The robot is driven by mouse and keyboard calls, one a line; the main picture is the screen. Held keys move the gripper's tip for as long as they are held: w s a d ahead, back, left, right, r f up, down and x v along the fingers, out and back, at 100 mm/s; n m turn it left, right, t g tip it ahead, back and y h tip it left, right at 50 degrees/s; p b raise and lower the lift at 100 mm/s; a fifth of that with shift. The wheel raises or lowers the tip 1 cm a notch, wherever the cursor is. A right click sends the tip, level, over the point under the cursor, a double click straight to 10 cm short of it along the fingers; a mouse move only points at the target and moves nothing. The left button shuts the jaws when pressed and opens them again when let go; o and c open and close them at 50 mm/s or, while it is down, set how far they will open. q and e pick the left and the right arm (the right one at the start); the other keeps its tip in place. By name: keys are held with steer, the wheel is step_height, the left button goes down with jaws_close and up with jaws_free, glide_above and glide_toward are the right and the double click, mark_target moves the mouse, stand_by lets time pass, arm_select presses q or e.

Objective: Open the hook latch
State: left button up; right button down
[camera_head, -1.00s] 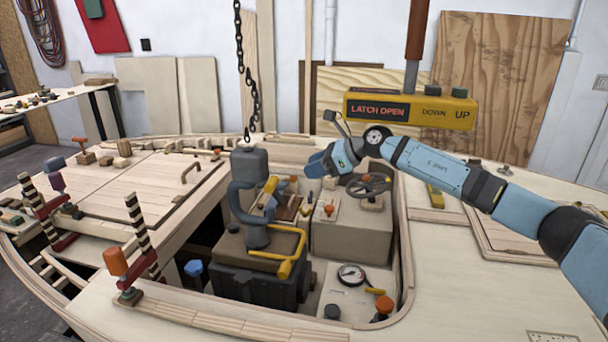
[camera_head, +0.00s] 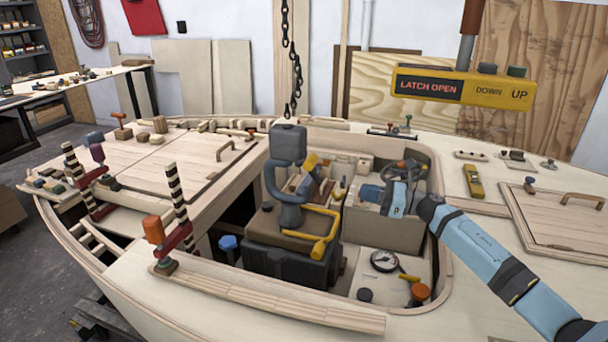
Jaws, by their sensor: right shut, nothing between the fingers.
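The blue-grey crane hook (camera_head: 272,184) hangs below a grey block (camera_head: 288,143) on a black chain, over a dark engine-like box (camera_head: 290,262) in the hull's opening. Its yellow latch (camera_head: 311,162) sits at the upper right of the hook. My right gripper (camera_head: 366,192) is to the right of the hook and a little lower than the latch in the picture. It is shut and empty, apart from the latch. Its fingertips are small and hard to make out. My left gripper is not in view.
A yellow pendant (camera_head: 465,88) reading LATCH OPEN, DOWN and UP hangs at the upper right. A yellow tube handle (camera_head: 322,246) stands on the box. A gauge (camera_head: 384,261) and an orange knob (camera_head: 420,291) lie near my right forearm. The opening's wooden rim (camera_head: 443,190) surrounds these.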

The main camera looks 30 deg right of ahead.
arm_select(q)
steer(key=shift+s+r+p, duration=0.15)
steer(key=shift+p, duration=0.7)
arm_select(e)
steer(key=r+x, duration=0.2)
steer(key=x, duration=1)
steer(key=shift+r, duration=0.45)
steer(key=shift+w+r, duration=0.1)
arm_select(q)
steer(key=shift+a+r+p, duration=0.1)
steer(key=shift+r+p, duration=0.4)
steer(key=shift+p, duration=0.3)
arm_select(e)
steer(key=shift+r+g, duration=0.25)
steer(key=shift+g, duration=0.05)
